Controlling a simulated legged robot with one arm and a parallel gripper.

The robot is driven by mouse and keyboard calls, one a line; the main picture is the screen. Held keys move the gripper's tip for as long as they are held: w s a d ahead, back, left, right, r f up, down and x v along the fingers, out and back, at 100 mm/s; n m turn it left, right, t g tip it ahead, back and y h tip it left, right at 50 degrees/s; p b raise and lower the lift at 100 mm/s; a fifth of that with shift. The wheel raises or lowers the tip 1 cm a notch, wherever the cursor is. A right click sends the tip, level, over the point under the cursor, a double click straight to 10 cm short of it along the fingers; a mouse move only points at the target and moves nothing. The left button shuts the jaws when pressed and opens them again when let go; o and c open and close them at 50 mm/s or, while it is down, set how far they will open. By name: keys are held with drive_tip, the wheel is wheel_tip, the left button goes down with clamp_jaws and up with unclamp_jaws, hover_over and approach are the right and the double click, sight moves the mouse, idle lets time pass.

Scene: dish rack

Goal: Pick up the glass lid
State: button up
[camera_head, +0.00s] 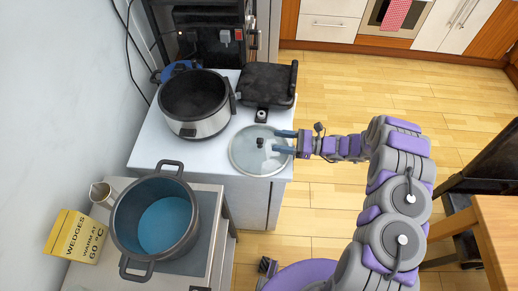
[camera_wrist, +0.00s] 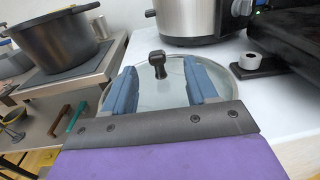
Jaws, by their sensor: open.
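The glass lid (camera_head: 245,158) lies on the white counter in front of the silver cooker. It is round and clear, with a dark knob at its centre. In the wrist view the lid (camera_wrist: 150,92) lies beyond and below my fingers, and its dark knob (camera_wrist: 157,62) stands upright between them, farther off. My gripper (camera_head: 284,141) reaches in from the right over the lid's right side. In the wrist view my gripper (camera_wrist: 163,88) has its two blue fingers apart, with nothing held between them. I cannot tell whether the fingers touch the glass.
A silver cooker (camera_head: 212,124) stands behind the lid, and a black grill (camera_head: 268,84) stands behind to the right. A dark pot (camera_head: 127,222) sits on the stove at lower left, beside a yellow box (camera_head: 74,236).

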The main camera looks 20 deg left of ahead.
sight(263, 140)
drive_tip(key=shift+s+r, duration=0.1)
drive_tip(key=a, duration=0.2)
drive_tip(key=s+a, duration=0.1)
drive_tip(key=a, duration=0.1)
drive_tip(key=a+b, duration=0.1)
drive_tip(key=a, duration=0.1)
drive_tip(key=shift+s+a+f, duration=0.15)
drive_tip(key=shift+a+f, duration=0.1)
drive_tip(key=shift+f, duration=0.15)
drive_tip(key=shift+d, duration=0.4)
drive_tip(key=shift+d+r, duration=0.1)
drive_tip(key=shift+d, duration=0.1)
drive_tip(key=shift+c, duration=0.6)
drive_tip(key=c, duration=0.3)
drive_tip(key=shift+a, duration=0.45)
drive_tip(key=c, duration=0.6)
drive_tip(key=shift+d, duration=0.15)
clamp_jaws()
drive_tip(key=shift+d, duration=0.1)
